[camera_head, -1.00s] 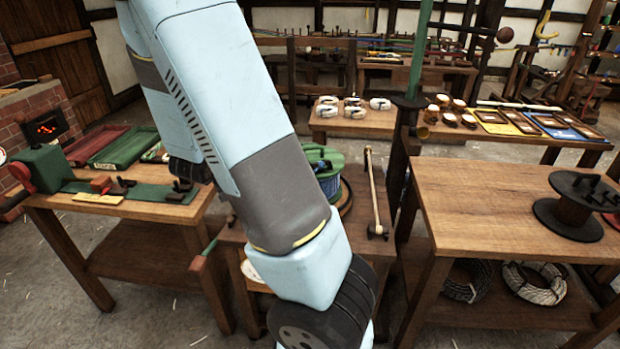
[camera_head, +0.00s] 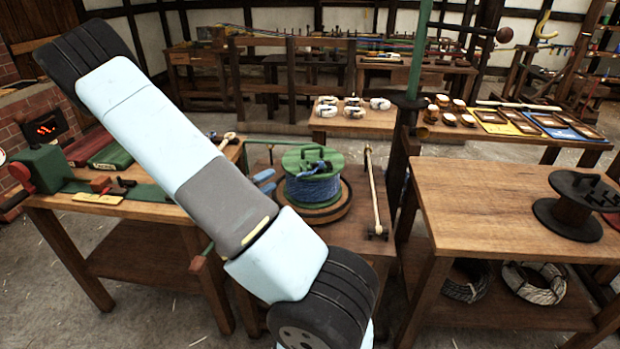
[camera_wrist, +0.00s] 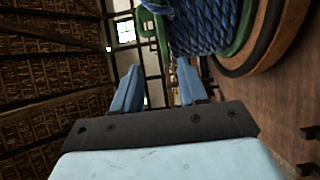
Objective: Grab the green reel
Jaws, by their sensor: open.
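The green reel (camera_head: 296,162) stands on a round wooden base on the low middle table (camera_head: 352,200). Its flange and handle are green, and blue rope is wound around its core. My gripper (camera_head: 266,182) is just left of the reel in the head view, its blue fingers open and pointing towards it. My arm hides part of the table in front. In the wrist view, my gripper (camera_wrist: 158,85) is open with nothing between the fingers. The reel's blue rope (camera_wrist: 198,22) and green edge (camera_wrist: 244,30) show at the upper right, beyond the right finger.
A wooden rod (camera_head: 374,190) lies right of the reel. A dark upright post (camera_head: 402,150) stands beyond it. The right table (camera_head: 470,200) holds a dark spool (camera_head: 570,207). The left table (camera_head: 130,208) holds a green block and tools.

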